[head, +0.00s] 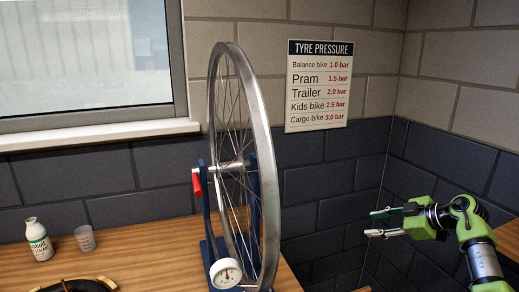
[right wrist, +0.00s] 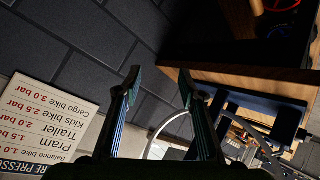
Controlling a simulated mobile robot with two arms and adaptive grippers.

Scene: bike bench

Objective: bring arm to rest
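My right gripper (head: 372,223) is at the right of the head view, in the air right of the bench and in front of the dark brick wall. Its green and black arm comes in from the right edge. Its two fingers are apart with nothing between them. The right wrist view also shows the open, empty fingers (right wrist: 160,80), with the wall and the bench edge beyond. My left gripper is in neither view.
A bike wheel (head: 268,180) stands upright in a blue stand (head: 206,225) on the wooden bench (head: 150,255). A dial gauge (head: 226,273) is at its foot. A white bottle (head: 39,240) and a cup (head: 85,239) stand left. A tyre pressure sign (head: 319,86) hangs behind.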

